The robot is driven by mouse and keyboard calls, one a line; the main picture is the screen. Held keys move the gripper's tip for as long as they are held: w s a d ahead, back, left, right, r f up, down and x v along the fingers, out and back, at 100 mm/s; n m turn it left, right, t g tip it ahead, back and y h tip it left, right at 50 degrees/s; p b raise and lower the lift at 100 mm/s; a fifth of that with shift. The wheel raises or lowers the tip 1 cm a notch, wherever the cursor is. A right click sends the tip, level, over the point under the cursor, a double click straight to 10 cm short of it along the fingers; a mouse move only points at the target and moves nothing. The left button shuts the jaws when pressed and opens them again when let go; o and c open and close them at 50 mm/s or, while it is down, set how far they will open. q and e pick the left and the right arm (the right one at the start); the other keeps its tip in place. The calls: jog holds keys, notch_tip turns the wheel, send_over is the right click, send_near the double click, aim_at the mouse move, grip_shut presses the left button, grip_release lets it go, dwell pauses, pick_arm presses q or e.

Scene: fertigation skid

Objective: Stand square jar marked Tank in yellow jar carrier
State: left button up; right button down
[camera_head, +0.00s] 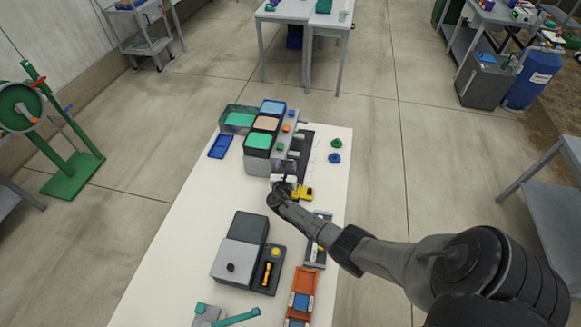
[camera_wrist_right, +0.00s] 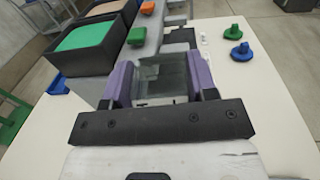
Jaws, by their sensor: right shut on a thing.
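My right gripper (camera_head: 284,180) is over the far part of the white table. In the right wrist view its purple-padded fingers (camera_wrist_right: 160,85) are shut on a clear, greyish square jar (camera_wrist_right: 162,72). No Tank mark can be read on it. In the head view the jar is mostly hidden by the gripper and dark surroundings. A small yellow piece (camera_head: 304,192) shows just right of the gripper; I cannot tell whether it is the yellow jar carrier. My left gripper is not in view.
Grey bins with green and tan contents (camera_head: 258,141) stand close left of the gripper. Green (camera_head: 336,143) and blue (camera_head: 335,158) knobs lie to the right. A grey box unit (camera_head: 236,262) and orange tray (camera_head: 302,283) are nearer.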

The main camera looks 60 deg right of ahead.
jog(key=shift+s+d+m+g+h, duration=0.3)
jog(key=shift+s+m+g, duration=0.1)
jog(key=shift+s+g, duration=0.35)
jog(key=shift+f, duration=0.2)
notch_tip(320, 180, down, 7)
jog(key=b, duration=0.6)
jog(key=shift+r+b, duration=0.1)
jog(key=shift+b, duration=0.3)
jog(key=shift+f+b, duration=1.2)
jog(key=c, duration=0.7)
grip_release()
jog(key=o, duration=0.4)
jog(key=shift+c, duration=0.2)
jog(key=shift+r, duration=0.1)
